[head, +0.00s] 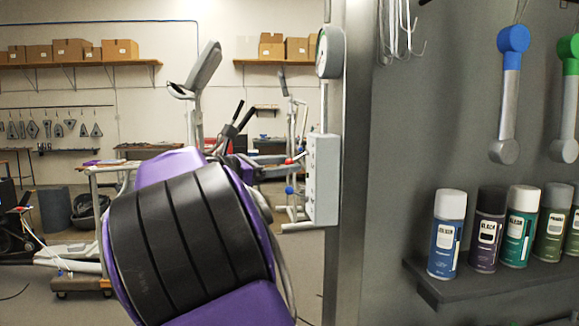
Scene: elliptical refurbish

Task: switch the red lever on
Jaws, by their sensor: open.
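A small red lever end (290,161) sticks out from the left side of a grey control box (322,180). The box is fixed to the edge of the grey wall panel and I see it nearly side-on. The lever is too small and too edge-on to tell its position. A blue knob (290,190) sits below it. My gripper is not in view; the large purple and black arm part in the foreground is mine and hides what lies behind it.
A round gauge (330,50) sits above the box. Right, several spray cans (448,232) stand on a dark shelf (470,288), under hanging blue-headed (512,40) and green-headed tools (567,55). Exercise machines (200,72) stand behind. A low trolley (82,283) is at left.

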